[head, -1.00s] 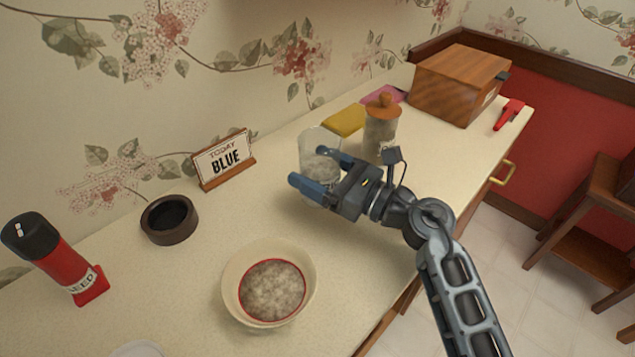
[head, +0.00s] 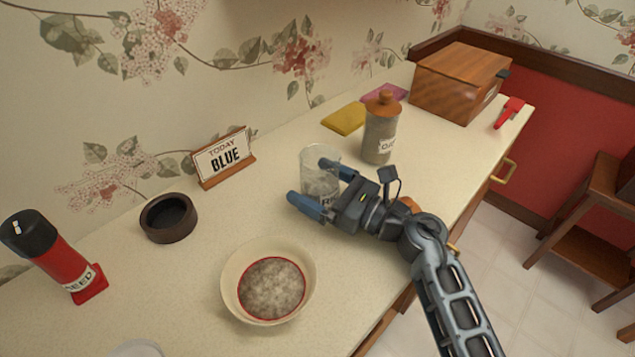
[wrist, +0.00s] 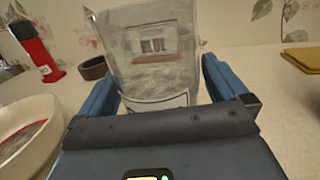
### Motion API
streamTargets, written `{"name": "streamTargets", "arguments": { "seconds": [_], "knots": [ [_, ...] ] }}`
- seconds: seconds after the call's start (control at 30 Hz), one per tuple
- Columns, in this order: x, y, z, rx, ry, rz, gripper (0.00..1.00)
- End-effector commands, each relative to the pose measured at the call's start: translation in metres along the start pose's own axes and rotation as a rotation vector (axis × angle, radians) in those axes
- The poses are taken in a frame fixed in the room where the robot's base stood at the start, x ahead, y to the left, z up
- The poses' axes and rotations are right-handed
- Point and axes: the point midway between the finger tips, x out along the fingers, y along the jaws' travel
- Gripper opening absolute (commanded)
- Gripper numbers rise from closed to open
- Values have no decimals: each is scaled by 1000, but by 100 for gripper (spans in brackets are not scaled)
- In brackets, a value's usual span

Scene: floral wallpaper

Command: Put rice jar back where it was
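The rice jar (head: 318,160) is a clear glass jar with no lid on it and pale contents low inside. It stands about upright at or just above the counter. Part of a white label shows low on it, and its lower part is partly hidden by my fingers. My gripper (head: 322,184) has its blue fingers on either side of the jar and seems shut on it. In the wrist view the jar (wrist: 150,55) fills the space between the fingers. Whether its base touches the counter is hard to tell.
A lidded jar (head: 380,135) stands behind, near yellow (head: 344,118) and pink cloths. A wooden box (head: 460,85) is at the far end. A bowl (head: 235,292) with grainy contents is in front. A dark round dish (head: 168,218) and red bottle (head: 60,265) are left. A brown object (head: 410,204) shows behind my wrist.

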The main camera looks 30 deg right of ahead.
Motion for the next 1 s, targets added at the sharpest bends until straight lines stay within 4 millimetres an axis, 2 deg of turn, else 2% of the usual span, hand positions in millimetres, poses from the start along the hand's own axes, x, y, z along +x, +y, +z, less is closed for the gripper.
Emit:
{"name": "streamTargets", "arguments": {
  "seconds": [0.3,0.7,0.8,1.0],
  "knots": [
    [-2,0,4,0,0,-1,100],
    [-63,0,2,0,0,0,100],
    [-71,0,2,1,0,-1,100],
    [-75,0,4,0,-1,1,100]
  ]
}}
